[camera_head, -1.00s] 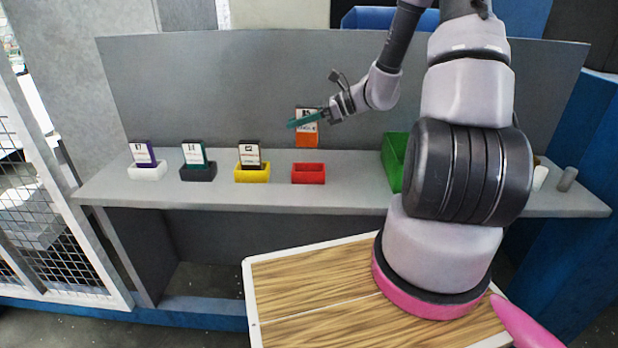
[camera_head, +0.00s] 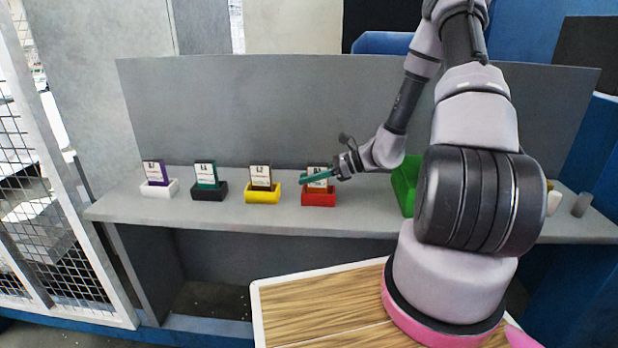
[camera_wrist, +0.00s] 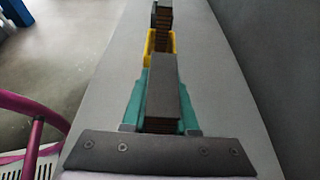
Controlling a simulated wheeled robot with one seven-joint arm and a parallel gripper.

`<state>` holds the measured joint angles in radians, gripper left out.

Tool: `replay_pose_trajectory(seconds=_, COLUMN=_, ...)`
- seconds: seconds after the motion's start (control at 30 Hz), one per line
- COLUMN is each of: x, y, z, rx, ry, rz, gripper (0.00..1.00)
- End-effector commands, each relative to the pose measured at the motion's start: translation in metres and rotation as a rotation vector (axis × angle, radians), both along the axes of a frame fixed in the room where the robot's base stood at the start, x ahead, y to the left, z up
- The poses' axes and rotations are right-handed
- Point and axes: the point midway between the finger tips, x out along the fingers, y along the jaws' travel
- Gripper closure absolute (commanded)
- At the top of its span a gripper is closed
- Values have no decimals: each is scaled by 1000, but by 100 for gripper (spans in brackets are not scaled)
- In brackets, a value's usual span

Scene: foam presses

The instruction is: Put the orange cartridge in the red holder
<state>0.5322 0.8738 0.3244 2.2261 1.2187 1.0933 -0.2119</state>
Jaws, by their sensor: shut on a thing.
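The orange cartridge (camera_head: 314,169), with a white label at its top, stands roughly upright in the head view at the red holder (camera_head: 319,200). My gripper (camera_head: 318,175) is shut on it, its teal fingers crossing the cartridge's front. The cartridge's lower end is at the holder's opening; I cannot tell how deep it sits or whether it touches the bottom. In the wrist view the cartridge (camera_wrist: 163,90) shows as a dark block edge-on between the teal fingers. The red holder is hidden there.
To the left on the grey shelf (camera_head: 240,212) stand a yellow holder (camera_head: 262,197), a black holder (camera_head: 209,195) and a white holder (camera_head: 158,191), each with a cartridge. A green bin (camera_head: 403,185) is to the right. A grey panel (camera_head: 250,110) rises behind.

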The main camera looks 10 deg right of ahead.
Motion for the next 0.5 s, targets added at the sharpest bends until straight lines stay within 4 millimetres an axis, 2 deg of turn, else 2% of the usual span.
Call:
replay_pose_trajectory(seconds=0.17, x=0, y=0, z=-3, rx=0, ry=1, rz=1, gripper=100)
replay_pose_trajectory(seconds=0.2, x=0, y=0, z=-3, rx=0, ry=0, rz=0, gripper=61)
replay_pose_trajectory(seconds=0.23, x=0, y=0, z=-3, rx=0, ry=0, rz=0, gripper=50)
replay_pose_trajectory(seconds=0.27, x=0, y=0, z=-3, rx=0, ry=0, rz=0, gripper=43)
replay_pose_trajectory(seconds=0.5, x=0, y=0, z=-2, rx=0, ry=0, rz=0, gripper=43)
